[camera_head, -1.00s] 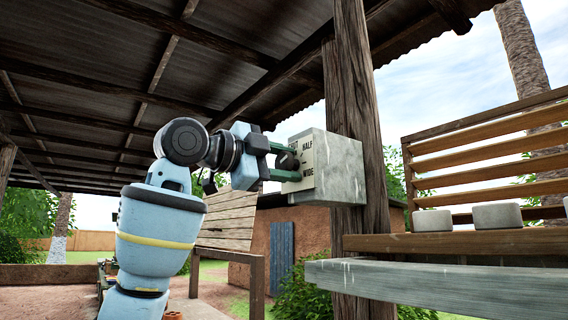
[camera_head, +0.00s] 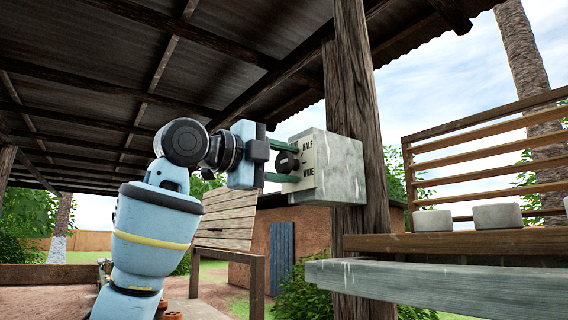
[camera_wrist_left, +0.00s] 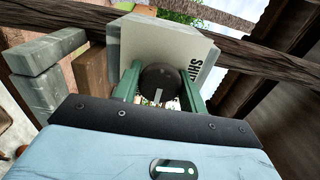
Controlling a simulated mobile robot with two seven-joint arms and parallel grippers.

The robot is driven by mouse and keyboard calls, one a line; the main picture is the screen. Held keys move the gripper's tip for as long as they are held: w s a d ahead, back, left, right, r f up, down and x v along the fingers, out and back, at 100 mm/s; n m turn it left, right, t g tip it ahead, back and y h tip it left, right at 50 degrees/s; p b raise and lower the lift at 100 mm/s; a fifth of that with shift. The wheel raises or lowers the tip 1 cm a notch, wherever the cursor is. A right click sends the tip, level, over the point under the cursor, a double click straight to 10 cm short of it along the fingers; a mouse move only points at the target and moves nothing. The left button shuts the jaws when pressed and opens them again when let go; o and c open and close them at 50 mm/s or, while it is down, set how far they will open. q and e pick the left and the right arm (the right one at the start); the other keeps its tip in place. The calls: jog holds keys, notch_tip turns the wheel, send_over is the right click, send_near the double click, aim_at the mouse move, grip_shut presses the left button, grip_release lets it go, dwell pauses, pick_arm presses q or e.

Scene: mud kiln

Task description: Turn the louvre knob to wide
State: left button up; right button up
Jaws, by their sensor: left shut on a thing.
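The louvre knob (camera_head: 288,162) is a dark round knob on the pale front plate of a grey box (camera_head: 340,167) fixed to a wooden post. The plate reads HALF near the top and WIDE at the lower edge, with a dash between. My left gripper (camera_head: 283,162) is shut on the knob, with one green finger above it and one below. In the left wrist view the knob (camera_wrist_left: 158,83) sits between both fingers and shows a light line on its face. My right gripper is not in view.
The wooden post (camera_head: 357,100) stands right behind the box. A shelf (camera_head: 450,242) with pale blocks (camera_head: 497,215) and wooden slats (camera_head: 490,150) are at the right. Roof beams run overhead.

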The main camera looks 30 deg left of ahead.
pick_arm(q)
jog(key=o, duration=0.9)
jog(key=shift+v, duration=3.95)
